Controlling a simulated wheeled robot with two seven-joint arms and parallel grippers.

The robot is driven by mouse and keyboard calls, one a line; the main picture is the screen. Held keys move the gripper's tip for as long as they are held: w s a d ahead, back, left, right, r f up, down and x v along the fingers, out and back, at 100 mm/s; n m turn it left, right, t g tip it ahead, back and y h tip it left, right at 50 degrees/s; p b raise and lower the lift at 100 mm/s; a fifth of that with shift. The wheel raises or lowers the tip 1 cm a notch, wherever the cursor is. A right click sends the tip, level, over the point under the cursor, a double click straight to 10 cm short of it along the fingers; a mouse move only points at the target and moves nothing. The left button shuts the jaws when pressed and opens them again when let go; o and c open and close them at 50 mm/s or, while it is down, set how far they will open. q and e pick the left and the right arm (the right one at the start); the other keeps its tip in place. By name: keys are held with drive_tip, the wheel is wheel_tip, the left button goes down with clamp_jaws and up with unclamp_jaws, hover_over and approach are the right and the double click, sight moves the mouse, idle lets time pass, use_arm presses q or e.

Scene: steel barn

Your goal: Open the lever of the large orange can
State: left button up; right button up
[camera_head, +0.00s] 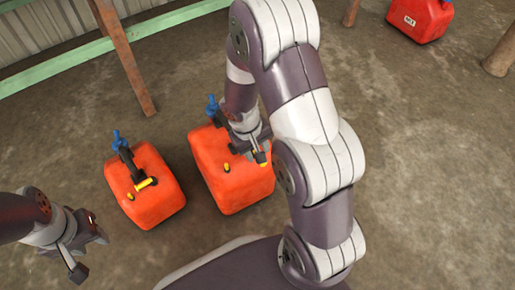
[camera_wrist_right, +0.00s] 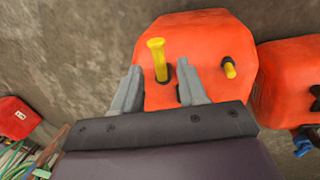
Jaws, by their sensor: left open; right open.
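The large orange can (camera_head: 232,185) stands upright on the floor, right of a smaller orange can (camera_head: 160,205). In the right wrist view the large can (camera_wrist_right: 215,45) shows its top, with a yellow lever (camera_wrist_right: 157,58) and a short yellow peg (camera_wrist_right: 229,68). My right gripper (camera_wrist_right: 160,83) is open, its fingers on either side of the lever with gaps visible; I cannot tell whether either touches it. In the head view the right gripper (camera_head: 260,155) is over the can's top, partly hiding it. My left gripper (camera_head: 89,254) is open and empty, at lower left.
The smaller can has a black spout with a blue end (camera_head: 118,140). A red can with a label (camera_head: 420,18) stands far off at upper right. A wooden post (camera_head: 128,60) and green rail (camera_head: 60,65) are behind. The concrete floor (camera_head: 430,170) at right is clear.

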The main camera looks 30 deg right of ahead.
use_arm(q)
wheel_tip(320, 180, up, 7)
drive_tip(key=p, duration=0.5)
drive_tip(key=shift+r+p, duration=0.2)
drive_tip(key=shift+p, duration=0.1)
use_arm(e)
wheel_tip(320, 180, up, 10)
drive_tip(key=a, duration=0.2)
drive_tip(key=shift+r, duration=0.15)
